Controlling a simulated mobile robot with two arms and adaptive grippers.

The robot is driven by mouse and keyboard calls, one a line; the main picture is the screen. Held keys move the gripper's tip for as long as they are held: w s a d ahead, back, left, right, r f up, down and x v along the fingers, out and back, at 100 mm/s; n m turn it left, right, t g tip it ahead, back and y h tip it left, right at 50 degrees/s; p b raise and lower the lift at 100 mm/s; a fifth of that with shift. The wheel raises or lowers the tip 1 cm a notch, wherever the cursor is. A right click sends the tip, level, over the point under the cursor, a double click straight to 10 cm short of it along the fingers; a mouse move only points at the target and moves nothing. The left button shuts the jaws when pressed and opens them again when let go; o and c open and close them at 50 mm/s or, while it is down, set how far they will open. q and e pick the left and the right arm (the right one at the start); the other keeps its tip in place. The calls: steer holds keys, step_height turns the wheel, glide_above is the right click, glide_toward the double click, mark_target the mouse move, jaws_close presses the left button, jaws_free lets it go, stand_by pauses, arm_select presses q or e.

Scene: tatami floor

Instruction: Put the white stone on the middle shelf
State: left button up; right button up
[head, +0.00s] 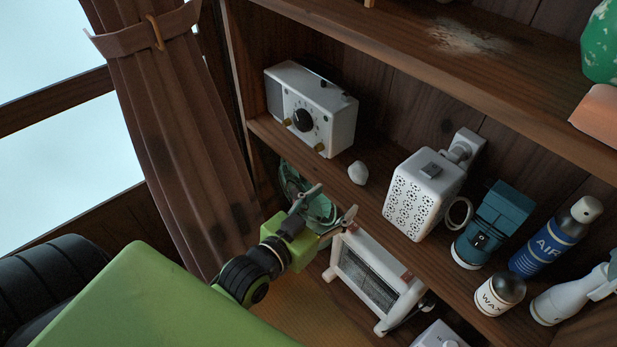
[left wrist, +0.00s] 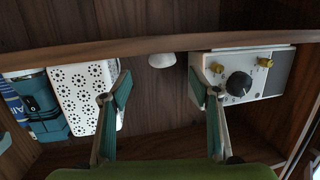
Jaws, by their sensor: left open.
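The white stone (head: 358,173) is small and rounded. It rests on the middle shelf (head: 375,205) near its front edge, between a white radio and a white perforated box. In the left wrist view the stone (left wrist: 162,59) shows beyond the gap between the fingertips, partly cut off by the shelf edge. My left gripper (head: 331,203) is open and empty, in front of the shelf and a little below the stone in the head view. Its spread fingers (left wrist: 160,90) do not touch the stone. My right gripper is not in view.
The radio (head: 322,112) stands left of the stone, and the perforated box (head: 418,196) right. A teal device (head: 497,225), blue spray can (head: 548,245) and wax jar (head: 499,294) stand farther right. A heater (head: 372,277) is below. The upper shelf (head: 420,60) overhangs.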

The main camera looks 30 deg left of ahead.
arm_select(q)
steer(key=s+a+f+g+y, duration=0.1)
steer(key=s+f+g+y, duration=0.1)
steer(key=s+f+g, duration=1)
steer(key=s+f, duration=0.3)
steer(key=s, duration=0.4)
steer(key=shift+s+a, duration=0.25)
steer(key=shift+a, duration=0.05)
